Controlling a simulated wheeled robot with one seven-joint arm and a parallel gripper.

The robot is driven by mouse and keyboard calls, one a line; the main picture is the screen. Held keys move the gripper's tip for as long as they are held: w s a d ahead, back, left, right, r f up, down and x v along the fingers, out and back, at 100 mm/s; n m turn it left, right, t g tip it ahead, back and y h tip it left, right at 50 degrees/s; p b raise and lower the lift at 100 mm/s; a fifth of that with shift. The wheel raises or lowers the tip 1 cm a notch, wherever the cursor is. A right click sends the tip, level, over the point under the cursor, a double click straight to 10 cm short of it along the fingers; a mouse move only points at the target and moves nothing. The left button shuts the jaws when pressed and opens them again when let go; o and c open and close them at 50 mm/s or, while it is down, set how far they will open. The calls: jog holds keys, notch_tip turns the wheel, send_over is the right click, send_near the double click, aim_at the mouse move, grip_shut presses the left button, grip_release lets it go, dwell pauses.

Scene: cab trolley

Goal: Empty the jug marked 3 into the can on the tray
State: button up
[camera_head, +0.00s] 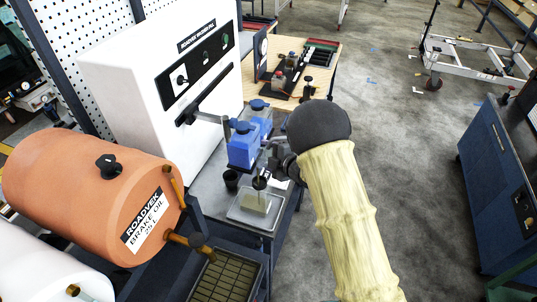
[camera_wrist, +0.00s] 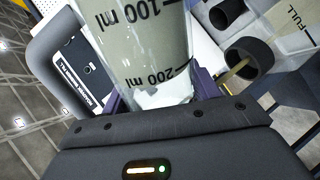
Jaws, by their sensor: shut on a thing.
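My gripper (camera_wrist: 160,97) is shut on a clear jug (camera_wrist: 140,45) with 100 ml and 200 ml marks, which looks tilted. Its number is not visible. In the head view my gripper (camera_head: 274,160) is above the far side of the tray (camera_head: 240,221), and the jug is mostly hidden. A translucent can (camera_head: 256,202) stands on the tray. In the wrist view the can (camera_wrist: 288,22) carries a FULL mark and a dark round mouth (camera_wrist: 262,50). A thin olive-yellow streak (camera_wrist: 237,71) reaches into that mouth; it looks like pouring liquid.
Blue containers (camera_head: 243,148) stand behind the tray, against the white vacuum-fill machine (camera_head: 125,85). The orange brake-oil drum (camera_head: 85,190) and a dark grate (camera_head: 228,276) are at lower left. Open floor (camera_head: 415,180) lies right.

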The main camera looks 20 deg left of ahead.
jog(key=shift+f+n+h+b, duration=0.3)
jog(key=shift+f+b, duration=0.05)
jog(key=shift+b, duration=0.1)
jog(key=shift+s+a+f+n+t+h+b, duration=0.15)
jog(key=shift+f+n+t+h+b, duration=0.3)
jog(key=shift+b, duration=0.8)
jog(key=shift+s+a+r+n+t+h+b, duration=0.1)
jog(key=shift+n+t+b, duration=0.15)
jog(key=shift+n+b, duration=0.7)
jog(key=shift+s+a+r+n+t+h+b, duration=0.3)
jog(key=shift+r+n+t+h+b, duration=0.15)
jog(key=shift+b, duration=1.4)
jog(key=s+d+f+m+t+h, duration=0.1)
jog(key=d+f+m+h, duration=0.1)
jog(key=d+f, duration=0.4)
jog(key=s+d+f+m+t+h, duration=0.1)
jog(key=d+f, duration=0.6)
jog(key=d, duration=0.9)
jog(key=s+d+f+m+t+h, duration=0.1)
jog(key=s+d+f+m+h, duration=0.2)
jog(key=d, duration=0.9)
notch_tip(320, 180, down, 4)
jog(key=m+h, duration=0.2)
jog(key=shift+r+h, duration=0.25)
jog(key=shift+h, duration=0.15)
jog(key=shift+w+d, duration=0.1)
jog(key=shift+d, duration=0.05)
